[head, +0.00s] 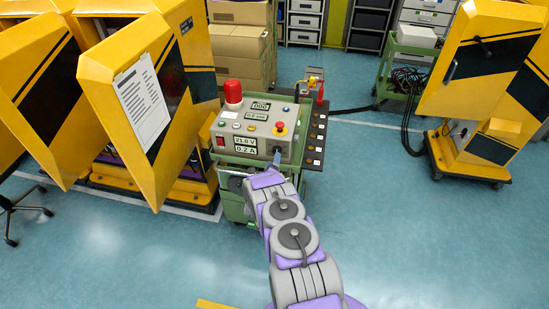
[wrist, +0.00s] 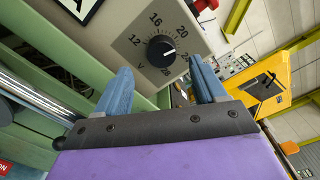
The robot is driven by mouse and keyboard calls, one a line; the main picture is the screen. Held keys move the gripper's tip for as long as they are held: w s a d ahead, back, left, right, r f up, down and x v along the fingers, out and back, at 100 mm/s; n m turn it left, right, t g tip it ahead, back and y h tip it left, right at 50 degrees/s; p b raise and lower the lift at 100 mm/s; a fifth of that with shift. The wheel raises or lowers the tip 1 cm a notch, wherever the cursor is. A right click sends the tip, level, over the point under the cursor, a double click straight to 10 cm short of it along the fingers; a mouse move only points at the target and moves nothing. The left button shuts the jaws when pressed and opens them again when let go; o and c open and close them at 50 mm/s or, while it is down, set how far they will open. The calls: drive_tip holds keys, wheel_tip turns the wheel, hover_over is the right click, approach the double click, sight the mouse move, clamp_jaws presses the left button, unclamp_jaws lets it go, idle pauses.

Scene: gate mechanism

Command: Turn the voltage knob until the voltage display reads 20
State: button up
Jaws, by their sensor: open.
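The black voltage knob (wrist: 161,50) shows in the wrist view on a grey panel, with a white pointer mark and a scale marked 12, 16, 20 and higher around it. My gripper (wrist: 163,82) is open, its two blue fingers apart below the knob in the picture, with nothing between them. In the head view my gripper (head: 277,160) is at the front of the control box (head: 284,137). There the voltage display (head: 245,141) reads about 21 V; its last digit is hard to read. The knob is hidden or too small to tell in the head view.
The box stands on a green cart (head: 228,182) with a red beacon (head: 233,93) on top. A current display (head: 245,150) reads 0.2 A. A yellow cabinet door (head: 130,110) stands open left of the cart. The blue floor (head: 420,240) at the right is clear.

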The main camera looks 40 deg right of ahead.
drive_tip(key=p+v, duration=0.1)
drive_tip(key=v, duration=1.1)
drive_tip(key=shift+s, duration=0.2)
drive_tip(key=shift+f, duration=0.15)
